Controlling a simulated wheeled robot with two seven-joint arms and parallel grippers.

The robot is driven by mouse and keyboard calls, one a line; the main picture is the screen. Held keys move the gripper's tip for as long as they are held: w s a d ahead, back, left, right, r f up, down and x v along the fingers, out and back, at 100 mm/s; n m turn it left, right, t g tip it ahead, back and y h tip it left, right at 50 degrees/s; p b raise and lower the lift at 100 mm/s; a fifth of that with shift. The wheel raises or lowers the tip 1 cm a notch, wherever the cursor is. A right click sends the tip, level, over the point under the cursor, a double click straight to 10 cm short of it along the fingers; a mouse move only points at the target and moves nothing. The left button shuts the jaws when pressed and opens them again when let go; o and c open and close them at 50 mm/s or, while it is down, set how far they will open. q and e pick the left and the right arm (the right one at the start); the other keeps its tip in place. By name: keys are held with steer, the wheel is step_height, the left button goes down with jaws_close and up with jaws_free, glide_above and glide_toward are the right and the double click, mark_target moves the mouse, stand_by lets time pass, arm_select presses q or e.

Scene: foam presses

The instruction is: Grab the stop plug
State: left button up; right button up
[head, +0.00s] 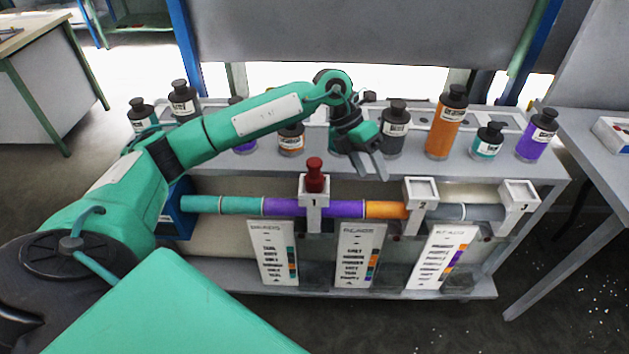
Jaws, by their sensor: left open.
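The stop plug is a dark red peg with a round knob (315,176). It stands upright in the white holder marked 1 (313,209) on the coloured tube (241,205). My left gripper (372,173) reaches in from the left over the bench. Its fingers are open and point down, to the right of the red plug and apart from it. Nothing shows between the fingers. My right gripper is not in the head view.
White holders marked 2 (421,193) and 3 (518,195) sit further right on the tube, without a plug. Several bottles, such as a tall orange one (446,125), line the shelf behind. Three white list cards (358,254) lean below. A side table (590,135) stands right.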

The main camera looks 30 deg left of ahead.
mark_target(314, 161)
arm_select(q)
steer(key=a+r+n+y, duration=0.1)
steer(key=a+r+y, duration=0.15)
steer(key=a, duration=0.45)
steer(key=a+r+y, duration=0.2)
steer(key=a+y, duration=0.2)
steer(key=a, duration=0.3)
step_height(314, 161, down, 8)
steer(key=shift+s+r+p, duration=0.1)
steer(key=shift+p, duration=0.9)
steer(key=f, duration=0.1)
steer(key=f+p, duration=0.1)
steer(key=f, duration=0.1)
steer(key=f+p, duration=0.1)
steer(key=shift+w+a+f, duration=0.15)
steer(key=shift+w+a, duration=0.1)
steer(key=shift+a, duration=0.05)
steer(key=shift+f, duration=0.5)
steer(key=c, duration=1)
steer(key=shift+w, duration=0.1)
steer(key=shift+c, duration=0.7)
steer(key=shift+r, duration=0.15)
